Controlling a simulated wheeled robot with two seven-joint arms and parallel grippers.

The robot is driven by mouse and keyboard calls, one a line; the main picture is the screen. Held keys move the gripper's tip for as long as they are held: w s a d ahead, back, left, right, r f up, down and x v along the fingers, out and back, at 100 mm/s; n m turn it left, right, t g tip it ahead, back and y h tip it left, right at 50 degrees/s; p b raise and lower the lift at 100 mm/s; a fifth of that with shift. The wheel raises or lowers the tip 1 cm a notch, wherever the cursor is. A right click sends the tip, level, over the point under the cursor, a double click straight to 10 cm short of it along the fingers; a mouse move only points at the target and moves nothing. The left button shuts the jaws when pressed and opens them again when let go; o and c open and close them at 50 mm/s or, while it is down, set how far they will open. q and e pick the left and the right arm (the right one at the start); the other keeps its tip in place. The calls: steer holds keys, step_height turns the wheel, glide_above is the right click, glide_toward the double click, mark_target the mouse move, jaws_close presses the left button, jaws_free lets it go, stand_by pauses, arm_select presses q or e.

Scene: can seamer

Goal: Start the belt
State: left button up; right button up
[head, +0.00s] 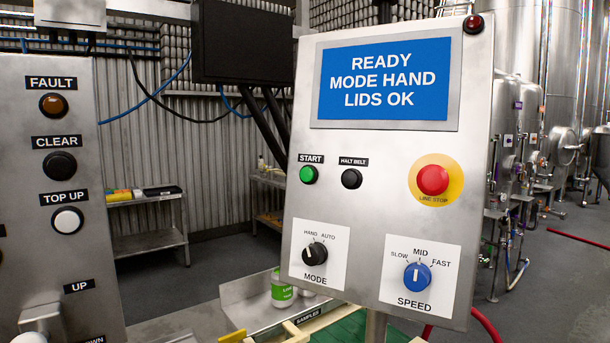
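The control panel (385,155) faces me in the middle of the head view. Its green START button (309,174) is at left below the screen, with the black HALT BELT button (351,179) to its right. The blue screen (384,80) reads READY, MODE HAND, LIDS OK. The black MODE knob (315,254) points toward HAND. The blue SPEED knob (417,277) points up at MID. The red LINE STOP button (432,180) sits on a yellow disc at right. Neither of my grippers shows in this view.
A second panel (85,225) at left carries an amber FAULT lamp (53,105), a black CLEAR button (59,165) and a white TOP UP button (67,220). A green-labelled can (281,292) stands in a metal tray below. Steel tanks (523,60) stand behind at right.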

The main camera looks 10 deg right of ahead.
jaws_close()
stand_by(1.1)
